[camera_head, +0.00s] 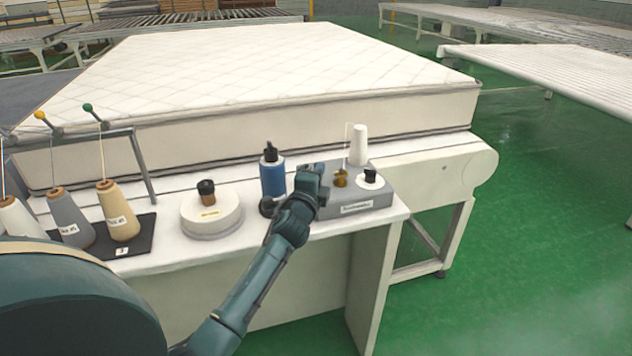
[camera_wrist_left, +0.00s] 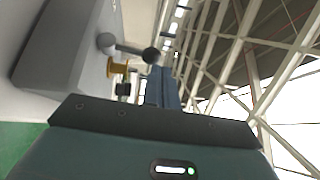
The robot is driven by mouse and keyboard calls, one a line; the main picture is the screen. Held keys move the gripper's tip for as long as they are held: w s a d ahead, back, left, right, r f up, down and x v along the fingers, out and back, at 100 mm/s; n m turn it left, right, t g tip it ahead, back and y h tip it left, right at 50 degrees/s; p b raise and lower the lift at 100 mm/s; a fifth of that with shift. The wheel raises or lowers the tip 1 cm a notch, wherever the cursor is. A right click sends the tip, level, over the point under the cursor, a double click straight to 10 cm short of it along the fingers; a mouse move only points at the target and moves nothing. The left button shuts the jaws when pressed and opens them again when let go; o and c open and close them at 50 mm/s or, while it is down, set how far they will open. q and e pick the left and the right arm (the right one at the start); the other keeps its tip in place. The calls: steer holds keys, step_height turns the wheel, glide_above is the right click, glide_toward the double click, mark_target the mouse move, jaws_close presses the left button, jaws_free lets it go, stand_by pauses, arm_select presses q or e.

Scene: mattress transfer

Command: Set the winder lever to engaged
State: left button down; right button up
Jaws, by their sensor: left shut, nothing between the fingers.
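The winder is a grey box (camera_head: 352,203) on the right part of the white table. It carries a brass bobbin (camera_head: 341,178) and a black knob on a white disc (camera_head: 368,179). My left gripper (camera_head: 314,180) is shut and empty at the winder's left end, and it hides the lever in the head view. In the left wrist view the lever (camera_wrist_left: 128,49) runs from a grey pivot to a black ball end. The shut fingers (camera_wrist_left: 161,88) are close to the ball; I cannot tell whether they touch. The bobbin (camera_wrist_left: 117,68) shows beside the lever. My right gripper is not in view.
A blue bottle (camera_head: 272,178) stands just left of my gripper. A round white stand (camera_head: 212,218) with a small dark-capped jar is farther left, then several thread cones (camera_head: 120,215). A white thread cone (camera_head: 358,146) stands behind the winder. A mattress (camera_head: 260,75) lies behind.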

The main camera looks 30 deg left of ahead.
arm_select(q)
steer(key=shift+w+a+r, duration=0.4)
steer(key=shift+w+a, duration=0.25)
steer(key=shift+w, duration=0.05)
steer(key=shift+w+a+r, duration=0.25)
steer(key=shift+w+a, duration=0.4)
steer(key=shift+a, duration=0.1)
stand_by(0.5)
